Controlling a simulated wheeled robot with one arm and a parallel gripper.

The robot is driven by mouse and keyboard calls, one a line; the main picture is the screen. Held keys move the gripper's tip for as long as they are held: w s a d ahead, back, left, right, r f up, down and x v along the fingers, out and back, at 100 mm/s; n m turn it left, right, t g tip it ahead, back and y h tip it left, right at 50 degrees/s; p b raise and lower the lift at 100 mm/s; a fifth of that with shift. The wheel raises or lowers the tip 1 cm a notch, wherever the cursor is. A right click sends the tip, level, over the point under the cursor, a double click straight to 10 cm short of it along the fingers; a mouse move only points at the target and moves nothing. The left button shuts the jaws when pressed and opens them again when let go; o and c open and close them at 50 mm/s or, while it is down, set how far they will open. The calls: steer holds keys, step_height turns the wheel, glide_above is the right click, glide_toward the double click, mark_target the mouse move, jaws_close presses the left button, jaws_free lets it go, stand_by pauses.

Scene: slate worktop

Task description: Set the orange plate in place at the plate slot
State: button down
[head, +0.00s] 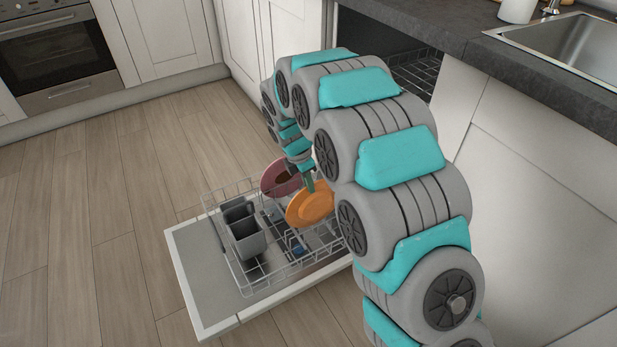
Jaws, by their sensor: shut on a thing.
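The orange plate (308,207) is tilted, over the right part of the dishwasher's lower rack (250,285). My gripper (309,184) is shut on the plate's upper edge; my arm comes in from the right above it. Part of the plate's right side is close to my arm. I cannot tell whether the plate's lower edge touches the rack wires. The plate slot itself is not clearly visible; the plate and arm cover much of that part of the rack.
A reddish-pink plate (277,178) stands tilted just behind the orange one. A grey cutlery basket (243,232) sits in the rack's left part. The open dishwasher door (203,290) lies under the rack. The worktop (480,45) with a sink (560,50) is at the upper right.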

steer(key=shift+s+a+x, duration=0.1)
steer(key=shift+a+x, duration=0.05)
steer(key=shift+x, duration=0.75)
steer(key=shift+s+a+x, duration=0.1)
steer(key=shift+a+x, duration=0.1)
steer(key=shift+x, duration=0.7)
steer(key=shift+s+a+x, duration=0.15)
steer(key=shift+x, duration=0.8)
steer(key=c, duration=0.9)
jaws_free()
steer(key=v, duration=0.7)
steer(key=shift+a+r+b, duration=0.1)
steer(key=shift+r+b, duration=0.2)
steer(key=shift+b, duration=0.1)
